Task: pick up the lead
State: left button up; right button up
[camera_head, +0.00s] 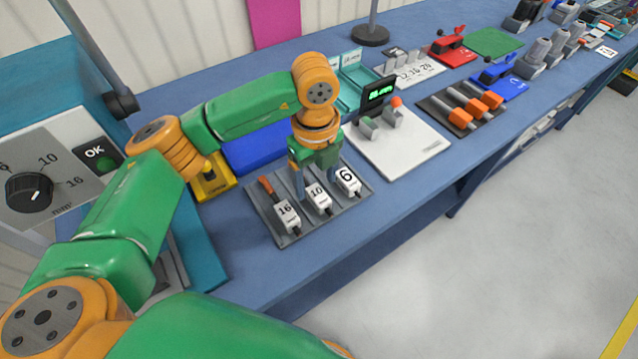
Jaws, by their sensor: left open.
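A grey tray (258,216) on the blue bench holds three white blocks labelled 16 (287,213), 10 (319,199) and 6 (348,181). An orange-brown stick-like piece (266,186) lies behind the 16 block. I cannot tell for certain which thing is the lead. My left gripper (315,184) points down over the tray, its open fingers just behind the 10 and 6 blocks. The fingers and wrist hide what lies between them, so contact cannot be told. My right gripper is not in view.
A device with a dial (29,193) and OK button stands at the left. A yellow piece (211,180) and a blue panel (262,148) lie behind the tray. A white board with a green display (405,152) stands to its right. The front bench edge is clear.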

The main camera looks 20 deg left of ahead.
aim_at(316, 190)
pick_arm(q)
notch_tip(316, 190, down, 4)
jog(key=shift+a+r+p, duration=0.1)
jog(key=shift+r+p, duration=0.1)
jog(key=shift+p, duration=0.2)
jog(key=shift+w+f, duration=0.25)
jog(key=shift+w, duration=0.1)
jog(key=shift+s+r, duration=0.15)
jog(key=shift+s, duration=0.05)
jog(key=c, duration=1)
grip_shut()
jog(key=shift+w, duration=0.15)
